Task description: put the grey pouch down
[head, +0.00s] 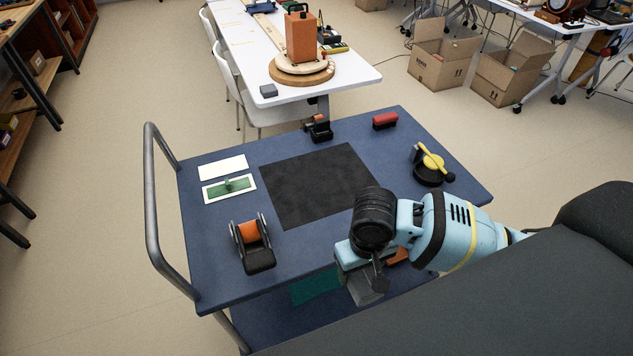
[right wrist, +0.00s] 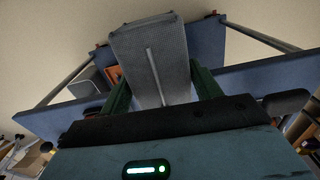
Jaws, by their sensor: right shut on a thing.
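The grey pouch (head: 367,287) is held in my right gripper (head: 360,268), low in front of the near edge of the blue cart top (head: 210,265). In the right wrist view the pouch (right wrist: 150,62) is a grey textured block with a pale line down its face. It sits between the two dark green fingers of my right gripper (right wrist: 160,88), which are shut on it. In the head view the wrist hides part of the gripper. My left gripper is not in view.
A dark mat (head: 315,185) lies bare on the cart. Around it are a white card (head: 223,167), a green-topped card (head: 229,188), an orange-and-black dispenser (head: 252,245), a red block (head: 384,120) and a black round thing with a yellow bar (head: 428,172). A handle rail (head: 152,210) stands left.

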